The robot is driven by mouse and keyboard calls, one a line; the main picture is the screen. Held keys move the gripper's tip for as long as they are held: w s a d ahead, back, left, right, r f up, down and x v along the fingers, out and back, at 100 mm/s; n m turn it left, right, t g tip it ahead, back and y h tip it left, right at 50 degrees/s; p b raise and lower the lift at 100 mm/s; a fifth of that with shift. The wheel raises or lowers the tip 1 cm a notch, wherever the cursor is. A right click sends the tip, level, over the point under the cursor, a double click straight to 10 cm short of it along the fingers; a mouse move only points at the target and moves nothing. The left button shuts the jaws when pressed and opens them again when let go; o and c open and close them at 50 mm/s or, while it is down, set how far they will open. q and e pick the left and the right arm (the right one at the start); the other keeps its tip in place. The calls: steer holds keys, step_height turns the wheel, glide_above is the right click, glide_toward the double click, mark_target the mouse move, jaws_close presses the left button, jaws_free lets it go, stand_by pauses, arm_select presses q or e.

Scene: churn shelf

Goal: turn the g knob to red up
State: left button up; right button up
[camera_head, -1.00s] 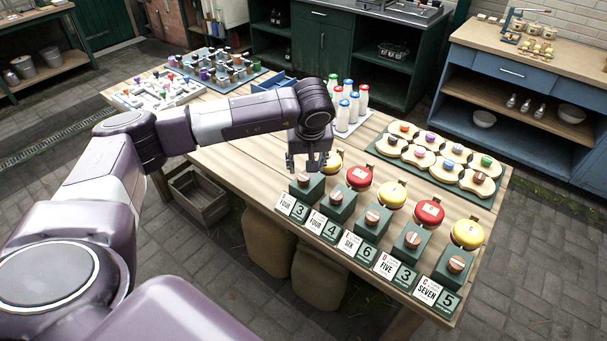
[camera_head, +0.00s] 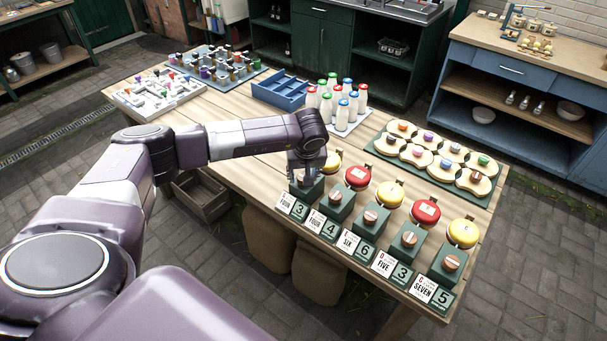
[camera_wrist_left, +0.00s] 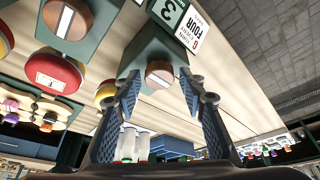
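The G knob (camera_wrist_left: 160,75) is a round brown knob with a pale bar across its face, on a green box (camera_wrist_left: 150,50) in the left wrist view. Its label (camera_wrist_left: 188,38) reads G, FOUR, beside a 3. In the head view this is the leftmost green box (camera_head: 309,194), its knob mostly hidden by my gripper. A yellow dome (camera_head: 333,161) stands behind it. My left gripper (camera_wrist_left: 159,88) is open, its fingers on either side of the knob; I cannot tell whether they touch it. It also shows in the head view (camera_head: 304,178). My right gripper is not in view.
Several similar knob boxes stand to the right, beginning with the FOUR 4 box (camera_head: 338,203), with red and yellow domes behind. White bottles (camera_head: 340,102), a blue tray (camera_head: 279,90) and a green mat (camera_head: 433,172) with wooden pieces lie farther back.

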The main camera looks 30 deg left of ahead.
arm_select(q)
steer(key=c, duration=0.9)
steer(key=shift+o, duration=0.2)
steer(key=n+b, duration=0.2)
steer(key=b, duration=0.1)
steer(key=shift+w+d+f+n+g+y, duration=0.1)
steer(key=shift+w+f+n+g+y, duration=0.1)
steer(key=shift+n+g+y, duration=0.2)
steer(key=n+g+b, duration=0.1)
steer(key=n+b, duration=0.2)
steer(key=shift+n+y, duration=0.3)
steer(key=shift+n, duration=0.1)
steer(key=n+g+b, duration=0.2)
steer(key=n+b, duration=0.1)
steer(key=n, duration=0.2)
steer(key=shift+w+r+b, duration=0.1)
steer(key=shift+w+b, duration=0.05)
steer(key=shift+b, duration=0.15)
steer(key=n+g+b, duration=0.1)
steer(key=n, duration=0.2)
steer(key=n+g+h+b, duration=0.1)
steer(key=n, duration=0.2)
steer(key=shift+w+r, duration=0.1)
steer(key=shift+r, duration=0.05)
steer(key=o, duration=1.2)
steer(key=shift+c, duration=0.2)
